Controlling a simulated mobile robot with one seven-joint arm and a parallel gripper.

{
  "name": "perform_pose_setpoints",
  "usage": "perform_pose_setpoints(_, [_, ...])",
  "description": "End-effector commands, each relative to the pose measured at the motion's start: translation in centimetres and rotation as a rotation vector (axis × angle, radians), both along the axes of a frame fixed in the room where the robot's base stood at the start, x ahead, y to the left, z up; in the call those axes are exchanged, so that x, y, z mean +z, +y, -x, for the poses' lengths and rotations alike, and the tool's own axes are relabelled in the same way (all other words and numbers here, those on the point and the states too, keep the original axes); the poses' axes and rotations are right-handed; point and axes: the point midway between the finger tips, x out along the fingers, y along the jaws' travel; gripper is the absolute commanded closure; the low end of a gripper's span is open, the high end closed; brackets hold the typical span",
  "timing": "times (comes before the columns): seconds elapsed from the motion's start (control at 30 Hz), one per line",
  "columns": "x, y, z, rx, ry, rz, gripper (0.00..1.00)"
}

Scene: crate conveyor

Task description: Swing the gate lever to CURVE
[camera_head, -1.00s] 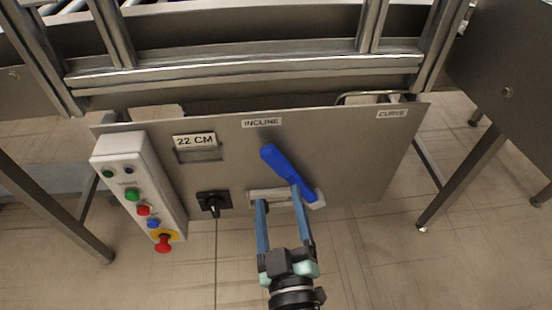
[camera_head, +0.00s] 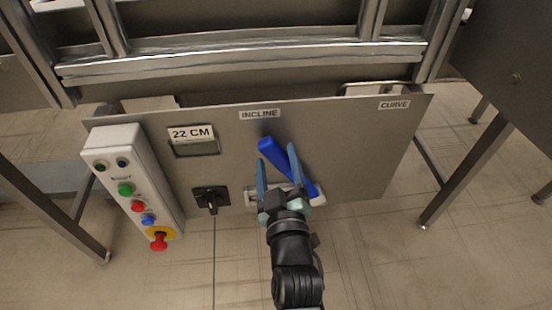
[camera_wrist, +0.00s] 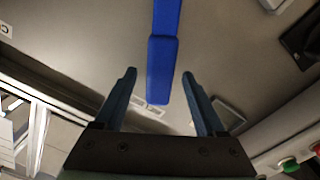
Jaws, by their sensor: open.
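The gate lever (camera_head: 276,155) is a blue bar on the grey panel (camera_head: 350,150). Its free end points up and left, towards the INCLINE label (camera_head: 260,114), and its lower end sits at a pale base at lower right. The CURVE label (camera_head: 395,104) is at the panel's upper right. My gripper (camera_head: 277,160) is open, with a finger on either side of the lever in the head view. In the wrist view the lever (camera_wrist: 162,65) runs down from the top, between and beyond the open fingertips (camera_wrist: 160,75). I cannot tell whether either finger touches it.
A white button box (camera_head: 130,180) with a red stop button (camera_head: 158,242) stands at the panel's left. A black rotary switch (camera_head: 210,199) and a 22 CM display (camera_head: 195,147) are beside it. Metal conveyor rails (camera_head: 240,62) run above the panel.

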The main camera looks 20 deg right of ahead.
Motion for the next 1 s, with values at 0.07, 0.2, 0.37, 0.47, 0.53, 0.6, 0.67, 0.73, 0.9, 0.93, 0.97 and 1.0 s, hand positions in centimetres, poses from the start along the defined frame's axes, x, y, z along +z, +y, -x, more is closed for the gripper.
perform_pose_setpoints(0.07, [-0.03, -0.29, -0.73, -0.002, -0.001, 0.000, 0.28])
perform_pose_setpoints(0.2, [-0.01, -0.44, -1.35, -0.001, 0.000, -0.001, 0.28])
perform_pose_setpoints(0.37, [0.01, -0.46, -1.48, -0.001, 0.001, -0.001, 0.28])
perform_pose_setpoints(0.47, [0.01, -0.46, -1.47, -0.001, 0.001, -0.001, 0.28])
perform_pose_setpoints(0.53, [0.01, -0.44, -1.47, -0.001, 0.001, -0.001, 0.33])
perform_pose_setpoints(0.6, [0.02, -0.44, -1.45, -0.001, 0.001, -0.001, 0.45])
perform_pose_setpoints(0.67, [0.02, -0.44, -1.45, -0.001, 0.001, -0.001, 0.56])
perform_pose_setpoints(0.73, [0.02, -0.44, -1.45, -0.001, 0.001, -0.001, 0.69])
perform_pose_setpoints(0.9, [0.02, -0.44, -1.44, 0.000, 0.000, -0.001, 0.99])
perform_pose_setpoints(0.93, [0.02, -0.44, -1.44, 0.000, 0.000, -0.001, 1.00])
perform_pose_setpoints(0.97, [0.02, -0.44, -1.44, -0.001, 0.001, -0.001, 1.00])
perform_pose_setpoints(1.0, [0.02, -0.44, -1.44, -0.001, 0.001, -0.001, 1.00])
